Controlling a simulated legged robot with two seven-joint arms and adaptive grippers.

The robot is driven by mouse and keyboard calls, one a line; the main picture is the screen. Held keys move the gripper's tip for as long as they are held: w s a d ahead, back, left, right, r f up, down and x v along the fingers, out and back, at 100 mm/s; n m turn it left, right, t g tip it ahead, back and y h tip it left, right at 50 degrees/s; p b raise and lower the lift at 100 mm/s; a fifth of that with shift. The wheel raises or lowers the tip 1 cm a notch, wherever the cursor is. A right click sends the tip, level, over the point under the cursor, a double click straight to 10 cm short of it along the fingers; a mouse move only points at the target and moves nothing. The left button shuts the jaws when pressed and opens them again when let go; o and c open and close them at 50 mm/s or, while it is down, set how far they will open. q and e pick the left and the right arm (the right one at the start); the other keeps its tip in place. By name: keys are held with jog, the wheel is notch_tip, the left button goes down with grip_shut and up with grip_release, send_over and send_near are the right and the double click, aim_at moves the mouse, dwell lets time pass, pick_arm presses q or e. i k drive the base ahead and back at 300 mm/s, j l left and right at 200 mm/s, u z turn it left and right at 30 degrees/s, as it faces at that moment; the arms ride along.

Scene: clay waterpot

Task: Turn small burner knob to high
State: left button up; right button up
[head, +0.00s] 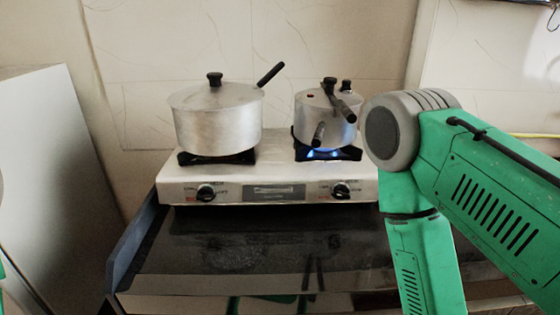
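A silver two-burner gas stove (300,187) stands on a dark glossy counter. Its left knob (205,193) and right knob (340,190) are black, on the front panel. A blue flame (322,154) burns under the right pot; I see no flame under the left one. A large lidded pot (217,118) sits on the left burner, its handle pointing up and right. A smaller pressure cooker (326,115) sits on the right burner. My green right arm covers the right side of the view, but its gripper is out of frame. My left gripper is not in view either.
The dark counter (240,255) in front of the stove is clear and reflects the pots. A grey-white panel (55,170) stands at the left. A tiled wall (190,40) is close behind the stove. A yellow hose (535,135) runs along the right wall.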

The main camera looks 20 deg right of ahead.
aim_at(341, 191)
jog(key=k+l, duration=0.1)
jog(key=l, duration=0.5)
jog(key=k+l+z, duration=0.1)
jog(key=l, duration=0.55)
